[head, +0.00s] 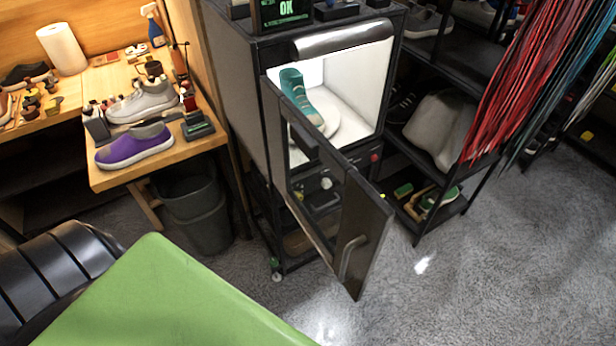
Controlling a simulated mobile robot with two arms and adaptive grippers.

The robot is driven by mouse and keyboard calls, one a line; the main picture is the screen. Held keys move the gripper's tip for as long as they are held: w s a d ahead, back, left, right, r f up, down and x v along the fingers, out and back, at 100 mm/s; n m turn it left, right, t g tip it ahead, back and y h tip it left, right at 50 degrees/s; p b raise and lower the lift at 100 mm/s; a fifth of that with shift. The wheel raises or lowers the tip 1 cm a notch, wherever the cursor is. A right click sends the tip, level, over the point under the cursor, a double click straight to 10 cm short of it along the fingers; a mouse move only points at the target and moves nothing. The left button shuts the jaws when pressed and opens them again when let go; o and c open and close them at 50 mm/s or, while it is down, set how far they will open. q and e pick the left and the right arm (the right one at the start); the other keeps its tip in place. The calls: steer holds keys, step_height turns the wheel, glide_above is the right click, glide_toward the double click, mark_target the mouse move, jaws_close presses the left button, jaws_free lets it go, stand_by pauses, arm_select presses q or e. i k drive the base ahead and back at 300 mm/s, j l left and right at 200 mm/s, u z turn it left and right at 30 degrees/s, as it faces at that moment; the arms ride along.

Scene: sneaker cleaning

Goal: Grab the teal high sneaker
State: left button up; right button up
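The teal high sneaker (293,92) stands upright inside the lit white chamber of a black cabinet (235,75). It rests on a round white plate (331,119), and its lower toe part is partly hidden behind the cabinet door. The cabinet door (325,185) is swung open toward the front, with a metal handle (352,257) at its lower right. Neither of my grippers shows in the head view.
A wooden bench (120,176) at the left holds a purple shoe (135,146), a grey shoe (143,102) and a paper towel roll (62,49). A dark bin (195,205) stands below it. Red laces (520,80) hang at the right. Grey floor is clear at lower right.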

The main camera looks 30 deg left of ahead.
mark_target(291, 80)
steer(key=i+u, duration=0.1)
steer(key=u, duration=0.8)
steer(key=i+l+u, duration=0.3)
steer(key=l, duration=0.15)
steer(key=l+u, duration=0.35)
steer(key=l, duration=0.15)
steer(key=i+l+u, duration=0.15)
steer(key=l+u, duration=0.15)
steer(key=l, duration=0.25)
steer(key=l+u, duration=0.3)
steer(key=l, duration=0.25)
